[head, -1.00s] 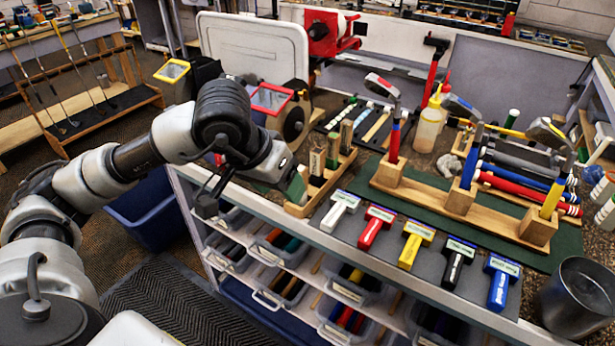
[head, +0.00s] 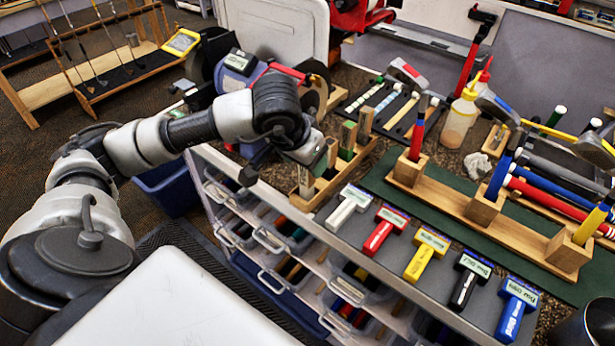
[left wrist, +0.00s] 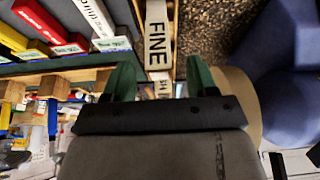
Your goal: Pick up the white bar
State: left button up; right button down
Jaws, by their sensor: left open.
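A white bar (left wrist: 157,35) with the black word FINE shows in the left wrist view, running up from between my finger pads and past them. My left gripper (left wrist: 160,82) is open, with one green pad on each side of the bar's line and a gap to both. In the head view the left gripper (head: 285,168) hangs over the near-left end of a wooden holder (head: 313,198) with several upright bars. A pale piece (head: 306,181) shows beside the gripper there; I cannot tell if it is the same bar. My right gripper is not in view.
White, red, yellow, black and blue tagged blocks (head: 382,232) line the bench's front edge. A wooden rack (head: 478,212) with upright hammers stands right on a green mat. A blue machine (head: 240,72) with grinding wheels stands behind the gripper. Bins (head: 290,262) fill the shelves below.

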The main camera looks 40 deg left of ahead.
aim_at(306, 182)
pick_arm(q)
jog(key=x, duration=0.3)
jog(key=shift+f+p, duration=0.3)
jog(key=shift+p, duration=0.1)
jog(key=c, duration=0.9)
jog(key=shift+r, duration=0.1)
jog(key=shift+c, duration=0.2)
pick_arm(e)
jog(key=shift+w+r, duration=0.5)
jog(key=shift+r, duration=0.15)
pick_arm(q)
jog(key=shift+w+r, duration=0.1)
